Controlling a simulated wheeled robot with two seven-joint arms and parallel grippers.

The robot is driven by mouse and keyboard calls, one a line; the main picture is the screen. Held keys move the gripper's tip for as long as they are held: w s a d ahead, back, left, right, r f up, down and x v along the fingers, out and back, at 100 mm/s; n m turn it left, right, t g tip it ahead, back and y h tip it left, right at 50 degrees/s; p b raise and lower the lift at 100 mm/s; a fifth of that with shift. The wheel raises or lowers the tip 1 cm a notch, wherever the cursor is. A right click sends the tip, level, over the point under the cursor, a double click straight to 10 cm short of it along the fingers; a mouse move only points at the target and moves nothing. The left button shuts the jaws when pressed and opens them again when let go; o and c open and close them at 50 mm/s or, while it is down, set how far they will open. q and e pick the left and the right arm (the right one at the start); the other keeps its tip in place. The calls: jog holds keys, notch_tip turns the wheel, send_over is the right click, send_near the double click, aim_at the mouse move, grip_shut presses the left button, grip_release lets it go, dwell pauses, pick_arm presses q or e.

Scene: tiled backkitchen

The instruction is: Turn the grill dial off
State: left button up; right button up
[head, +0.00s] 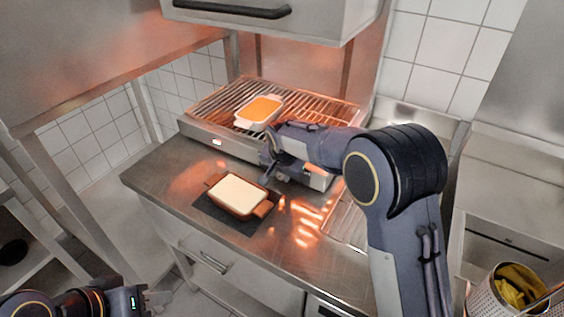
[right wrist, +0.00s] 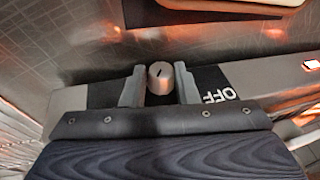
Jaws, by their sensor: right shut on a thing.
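The grill (head: 222,145) stands at the back of the steel counter, its rack glowing orange. In the right wrist view, the grey round grill dial (right wrist: 160,78) sits between the fingers of my right gripper (right wrist: 159,86), with a short dark mark on its face. The word OFF (right wrist: 219,95) shows on the dark panel beside the right-hand finger. In the head view, my right gripper (head: 268,166) is at the grill's front and hides the dial. My left gripper (head: 152,297) is low at the bottom left, far from the grill; its fingers are unclear.
A white dish with orange content (head: 259,111) sits on the grill rack. A brown dish with pale content (head: 237,195) rests on a dark mat (head: 215,217) on the counter in front. A steel hood (head: 300,25) hangs above. A perforated container (head: 507,291) stands at bottom right.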

pick_arm(q)
jog(key=shift+r+p, duration=0.95)
jog(key=shift+r, duration=0.4)
pick_arm(e)
jog(key=shift+w+a+r+g+h, duration=0.1)
jog(key=shift+w+a+g+h, duration=0.05)
jog(key=shift+g+h, duration=0.45)
jog(key=o, duration=0.7)
pick_arm(q)
jog(key=shift+f+b, duration=0.6)
pick_arm(e)
jog(key=shift+v, duration=3.9)
jog(key=shift+a, duration=0.1)
